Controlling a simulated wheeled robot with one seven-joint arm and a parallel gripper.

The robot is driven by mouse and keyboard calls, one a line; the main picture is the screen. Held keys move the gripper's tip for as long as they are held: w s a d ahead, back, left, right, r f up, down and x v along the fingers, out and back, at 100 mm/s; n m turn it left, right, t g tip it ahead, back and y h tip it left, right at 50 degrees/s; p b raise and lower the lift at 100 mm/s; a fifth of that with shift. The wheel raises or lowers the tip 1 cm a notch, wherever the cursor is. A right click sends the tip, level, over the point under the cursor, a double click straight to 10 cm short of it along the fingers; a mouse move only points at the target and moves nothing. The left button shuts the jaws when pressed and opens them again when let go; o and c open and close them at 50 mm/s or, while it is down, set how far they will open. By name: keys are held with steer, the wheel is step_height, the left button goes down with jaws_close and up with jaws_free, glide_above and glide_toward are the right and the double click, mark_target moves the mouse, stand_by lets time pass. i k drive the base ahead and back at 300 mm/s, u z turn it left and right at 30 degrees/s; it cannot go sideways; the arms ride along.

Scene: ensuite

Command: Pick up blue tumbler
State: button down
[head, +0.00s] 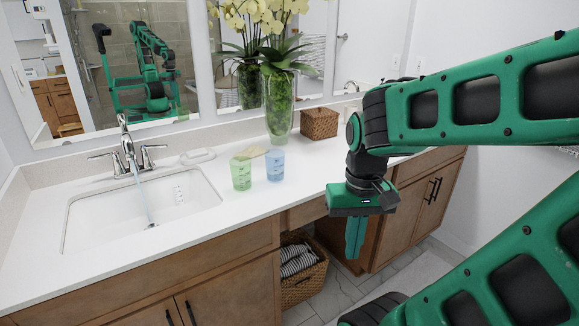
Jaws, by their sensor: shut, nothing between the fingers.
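The blue tumbler (275,166) stands upright on the white countertop, just right of a green tumbler (241,174). My gripper (354,250) points down in front of the counter's edge, to the right of the blue tumbler and apart from it. Its green fingers are together and hold nothing. The blue tumbler is in full view.
A sink (140,205) with a tap is on the left. A flower vase (280,105) and a woven box (319,122) stand behind the tumblers. A yellowish item (250,152) and a soap dish (197,157) lie nearby. The countertop (245,215) in front of the tumblers is clear.

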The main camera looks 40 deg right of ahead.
mark_target(275, 166)
steer(key=z, duration=0.5)
steer(key=i, duration=1)
steer(key=z, duration=0.85)
steer(key=k, duration=1.1)
steer(key=z, duration=0.35)
steer(key=i, duration=0.45)
